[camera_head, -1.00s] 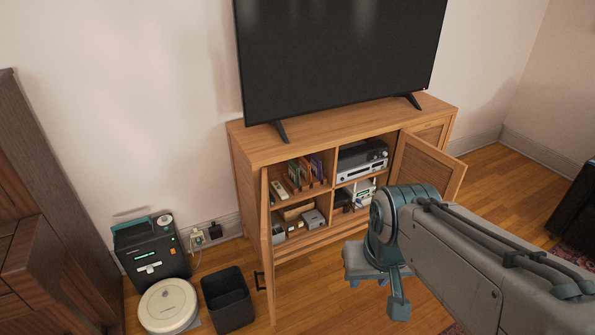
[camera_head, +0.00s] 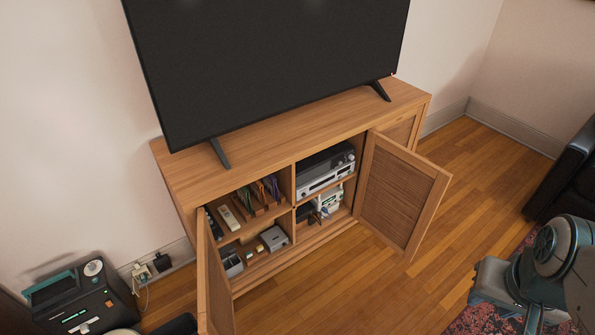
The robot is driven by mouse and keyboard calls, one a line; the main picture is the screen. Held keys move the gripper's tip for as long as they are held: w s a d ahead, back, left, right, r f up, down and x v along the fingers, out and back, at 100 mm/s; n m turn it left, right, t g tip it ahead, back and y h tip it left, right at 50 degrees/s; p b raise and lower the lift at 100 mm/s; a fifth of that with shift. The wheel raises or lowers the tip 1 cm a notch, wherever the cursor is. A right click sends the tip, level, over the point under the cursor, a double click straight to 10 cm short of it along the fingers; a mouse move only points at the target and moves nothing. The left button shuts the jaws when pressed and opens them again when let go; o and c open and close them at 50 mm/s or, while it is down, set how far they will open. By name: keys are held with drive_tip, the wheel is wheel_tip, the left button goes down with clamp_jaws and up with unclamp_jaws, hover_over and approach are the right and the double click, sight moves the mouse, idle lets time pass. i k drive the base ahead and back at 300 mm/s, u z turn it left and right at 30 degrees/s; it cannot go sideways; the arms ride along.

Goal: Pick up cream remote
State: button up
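A cream remote (camera_head: 229,217) lies on the upper left shelf of the open wooden TV cabinet (camera_head: 290,120). A dark object (camera_head: 213,222) lies just left of it, partly hidden by the left door. My gripper (camera_head: 510,312) is at the lower right, over the floor and rug, well away from the cabinet and the remote. Its fingers are only partly seen, and I cannot tell whether they are open or shut.
The left door (camera_head: 214,280) and right door (camera_head: 402,190) both stand open into the room. Upright coloured cases (camera_head: 262,194) stand right of the remote. A silver device (camera_head: 326,175) fills the upper right compartment. A large TV (camera_head: 270,65) stands on top. Floor before the cabinet is clear.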

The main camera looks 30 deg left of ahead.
sight(233, 225)
drive_tip(key=i, duration=0.85)
drive_tip(key=u, duration=1)
drive_tip(key=i, duration=0.65)
drive_tip(key=u, duration=0.65)
